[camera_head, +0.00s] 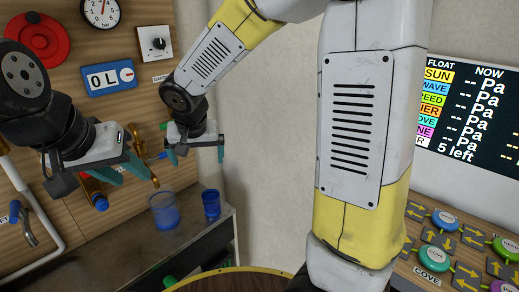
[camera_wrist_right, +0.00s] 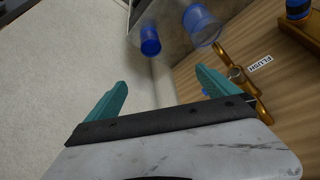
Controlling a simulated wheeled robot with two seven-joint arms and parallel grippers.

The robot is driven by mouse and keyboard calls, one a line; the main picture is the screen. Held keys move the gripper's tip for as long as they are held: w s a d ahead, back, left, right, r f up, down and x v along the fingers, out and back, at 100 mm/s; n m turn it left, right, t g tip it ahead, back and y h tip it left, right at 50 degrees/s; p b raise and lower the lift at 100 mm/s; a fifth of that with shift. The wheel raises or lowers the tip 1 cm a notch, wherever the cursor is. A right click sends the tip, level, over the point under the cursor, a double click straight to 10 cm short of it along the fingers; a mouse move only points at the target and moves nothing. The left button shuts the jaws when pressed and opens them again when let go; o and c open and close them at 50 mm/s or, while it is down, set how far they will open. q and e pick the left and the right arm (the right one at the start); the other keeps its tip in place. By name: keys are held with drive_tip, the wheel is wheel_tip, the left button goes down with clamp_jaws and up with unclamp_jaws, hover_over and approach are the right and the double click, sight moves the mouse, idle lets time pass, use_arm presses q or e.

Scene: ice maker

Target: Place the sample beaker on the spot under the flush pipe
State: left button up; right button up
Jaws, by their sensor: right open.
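Two blue vessels stand on the grey counter (camera_head: 125,262): a wider translucent one (camera_head: 165,212) and a smaller, darker one (camera_head: 211,205) to its right. I cannot tell which is the sample beaker. Both also show at the top of the right wrist view, the wider (camera_wrist_right: 203,28) and the smaller (camera_wrist_right: 150,42). A brass flush pipe (camera_wrist_right: 240,76) with a FLUSH label is on the wooden panel. My right gripper (camera_head: 196,154) is open and empty above the vessels; its teal fingers show in the wrist view (camera_wrist_right: 160,82). My left gripper (camera_head: 121,172) is open near the panel, left of them.
The wooden panel (camera_head: 130,50) carries a gauge, dials and a red wheel. A white pipe (camera_head: 30,195) runs at the left. A round wooden top (camera_head: 235,280) is at the bottom. A button panel (camera_head: 450,240) and a screen (camera_head: 480,110) are at the right.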

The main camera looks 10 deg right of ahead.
drive_tip(key=s+d+r+y, duration=0.1)
drive_tip(key=s+d+r, duration=0.3)
drive_tip(key=s+d, duration=0.4)
drive_tip(key=s+d+r+n+t+y, duration=0.1)
drive_tip(key=s+d+r, duration=0.4)
drive_tip(key=s+d, duration=0.3)
drive_tip(key=shift+s+d, duration=0.3)
drive_tip(key=shift+s, duration=0.3)
